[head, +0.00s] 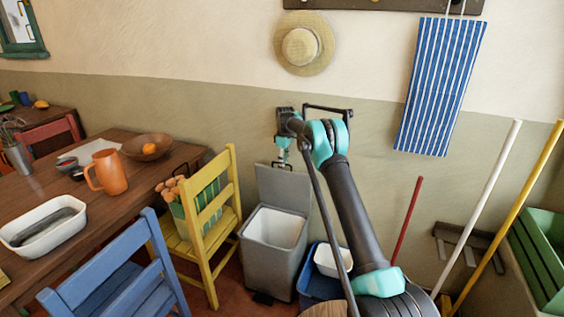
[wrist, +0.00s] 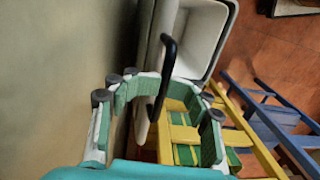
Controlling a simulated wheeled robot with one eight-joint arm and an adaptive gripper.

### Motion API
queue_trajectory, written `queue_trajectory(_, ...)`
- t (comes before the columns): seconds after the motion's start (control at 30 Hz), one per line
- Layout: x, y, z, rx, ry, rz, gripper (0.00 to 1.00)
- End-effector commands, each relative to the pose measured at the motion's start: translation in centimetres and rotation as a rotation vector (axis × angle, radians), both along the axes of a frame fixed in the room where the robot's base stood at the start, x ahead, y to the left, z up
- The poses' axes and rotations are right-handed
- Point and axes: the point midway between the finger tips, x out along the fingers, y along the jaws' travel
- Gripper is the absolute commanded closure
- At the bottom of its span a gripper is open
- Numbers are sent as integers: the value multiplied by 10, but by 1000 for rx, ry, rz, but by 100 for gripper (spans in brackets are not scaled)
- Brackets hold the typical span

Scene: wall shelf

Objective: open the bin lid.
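The grey bin (head: 270,262) stands on the floor against the wall, with its white inside showing. Its grey lid (head: 283,188) stands up nearly vertical at the back, so the bin is open. In the wrist view, the lid (wrist: 148,48) is seen nearly edge-on beside the bin's open mouth (wrist: 195,38). A black handle (wrist: 166,72) curves from the lid into the space between my fingers. My gripper (wrist: 160,96) is open, with its green-padded fingers apart on either side of the handle. In the head view, my gripper (head: 283,150) is just above the lid's top edge.
The wall is directly behind the lid. A wooden table (head: 110,205) and blue chair (head: 120,275) are further left.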

Motion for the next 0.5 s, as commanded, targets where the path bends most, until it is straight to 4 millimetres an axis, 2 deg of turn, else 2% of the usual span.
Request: queue_trajectory(0.5,-3,3,7,2,6,4,70)
